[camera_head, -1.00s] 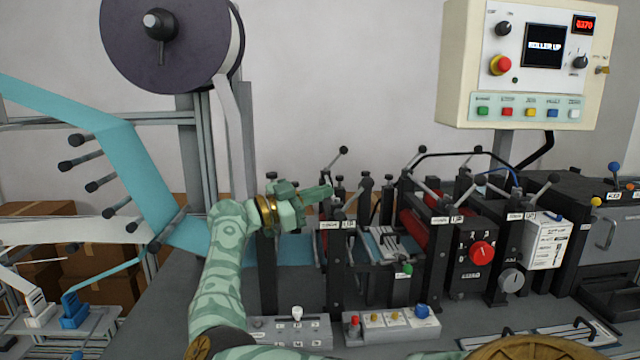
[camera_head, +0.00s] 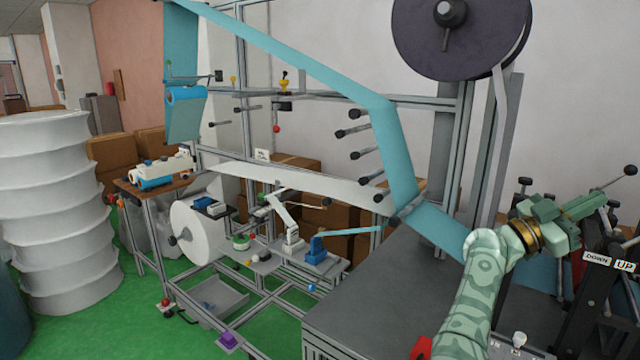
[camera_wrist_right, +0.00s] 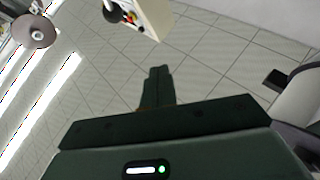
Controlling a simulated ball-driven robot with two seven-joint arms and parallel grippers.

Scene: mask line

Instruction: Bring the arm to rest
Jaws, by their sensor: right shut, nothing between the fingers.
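My right arm, pale green with a leaf-like pattern, rises from the bottom right in the head view. Its right gripper (camera_head: 594,203) is shut and empty, pointing right in front of the mask line's rollers and levers. In the right wrist view the shut fingers (camera_wrist_right: 158,84) show as a dark shape against the tiled ceiling. Nothing is held between them. My left gripper is in neither view.
The machine's posts with a DOWN/UP label (camera_head: 609,262) stand close by the gripper. Blue web (camera_head: 400,160) runs over rollers to its left, below a dark reel (camera_head: 450,60). White stacked rolls (camera_head: 55,200) stand far left on green floor.

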